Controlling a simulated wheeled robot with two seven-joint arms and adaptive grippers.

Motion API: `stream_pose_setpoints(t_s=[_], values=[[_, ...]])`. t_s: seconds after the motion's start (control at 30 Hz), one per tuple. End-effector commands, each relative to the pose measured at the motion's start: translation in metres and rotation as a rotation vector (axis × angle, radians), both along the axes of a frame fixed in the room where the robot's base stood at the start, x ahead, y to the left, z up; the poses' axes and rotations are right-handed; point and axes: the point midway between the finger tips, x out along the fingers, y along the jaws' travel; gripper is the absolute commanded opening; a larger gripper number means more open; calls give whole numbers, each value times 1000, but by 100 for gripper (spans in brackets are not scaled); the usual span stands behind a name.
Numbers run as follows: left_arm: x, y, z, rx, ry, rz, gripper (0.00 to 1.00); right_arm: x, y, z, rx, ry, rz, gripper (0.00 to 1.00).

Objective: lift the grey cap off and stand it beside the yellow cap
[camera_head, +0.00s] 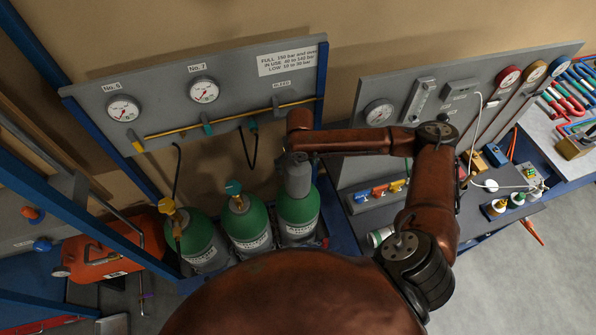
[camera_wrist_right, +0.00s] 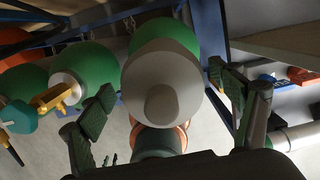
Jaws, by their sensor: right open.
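The grey cap (camera_head: 298,178) sits on top of the right-hand green cylinder (camera_head: 298,208) in the head view. In the right wrist view the cap (camera_wrist_right: 160,80) is a large, round grey shape between my right fingers, with green behind it. My right gripper (camera_wrist_right: 160,98) is open around the cap's sides, with gaps visible. In the head view, my wrist is above the cap and hides most of the gripper. A yellow cap cannot be made out for certain. My left gripper is not in view.
Two more green cylinders stand to the left, one with a yellow-topped valve (camera_head: 167,206), one with a teal handwheel (camera_head: 233,187). A gauge panel (camera_head: 230,85) stands behind them. An orange tank (camera_head: 105,250) lies at left. A bench with small bottles (camera_head: 497,206) is at right.

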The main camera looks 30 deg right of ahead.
Motion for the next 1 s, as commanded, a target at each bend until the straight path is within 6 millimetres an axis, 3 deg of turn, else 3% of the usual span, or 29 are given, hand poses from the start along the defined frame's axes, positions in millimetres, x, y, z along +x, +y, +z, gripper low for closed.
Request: stream_pose_setpoints(t_s=[0.13, 0.37, 1.0], values=[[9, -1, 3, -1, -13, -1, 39, 2, -1, -12, 0, -1, 0, 85], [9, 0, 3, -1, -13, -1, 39, 2, -1, -14, 0, -2, -1, 85], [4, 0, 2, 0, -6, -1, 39, 1, -2, -14, -1, -1, -3, 41]])
